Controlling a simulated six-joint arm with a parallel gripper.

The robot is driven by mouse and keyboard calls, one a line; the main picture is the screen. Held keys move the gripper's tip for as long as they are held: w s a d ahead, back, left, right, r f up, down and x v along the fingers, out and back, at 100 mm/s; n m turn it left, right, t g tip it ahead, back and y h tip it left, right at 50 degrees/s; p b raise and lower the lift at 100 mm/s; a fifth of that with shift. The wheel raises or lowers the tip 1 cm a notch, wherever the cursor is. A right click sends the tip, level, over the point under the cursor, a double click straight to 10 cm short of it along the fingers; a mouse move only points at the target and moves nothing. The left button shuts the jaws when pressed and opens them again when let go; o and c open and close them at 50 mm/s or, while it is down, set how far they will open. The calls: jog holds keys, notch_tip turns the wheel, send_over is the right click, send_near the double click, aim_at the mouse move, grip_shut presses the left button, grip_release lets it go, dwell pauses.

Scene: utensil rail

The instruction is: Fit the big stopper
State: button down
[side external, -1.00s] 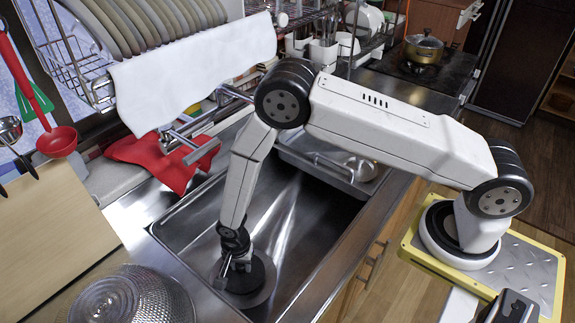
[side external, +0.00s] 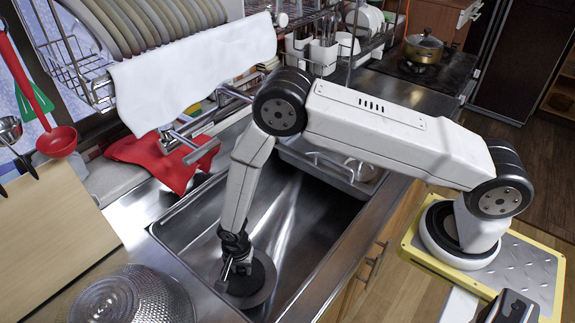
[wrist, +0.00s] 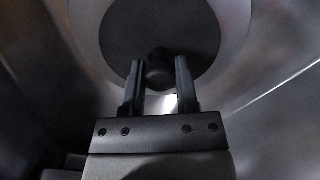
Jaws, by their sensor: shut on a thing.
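The big stopper is a dark round disc (side external: 263,277) at the near end of the sink, low in the basin. In the wrist view its dark face (wrist: 185,30) fills the top middle, with a small round knob (wrist: 158,70) standing out from it. A grey metal ring (side external: 262,298) shows around the disc; whether the disc is seated in it or just above it, I cannot tell. My gripper (side external: 234,268) is shut on the stopper's knob, one finger on each side, as the wrist view (wrist: 159,75) shows.
The steel sink walls (side external: 180,235) rise around my gripper. A red cloth (side external: 165,160) hangs over the sink's back edge, and a tray (side external: 335,172) sits at its far end. The middle of the basin is clear.

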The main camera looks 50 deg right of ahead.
jog(key=shift+f, duration=0.35)
jog(key=shift+c, duration=1.4)
grip_release()
jog(key=shift+r, duration=0.1)
jog(key=shift+r, duration=3.8)
jog(key=shift+r, duration=0.1)
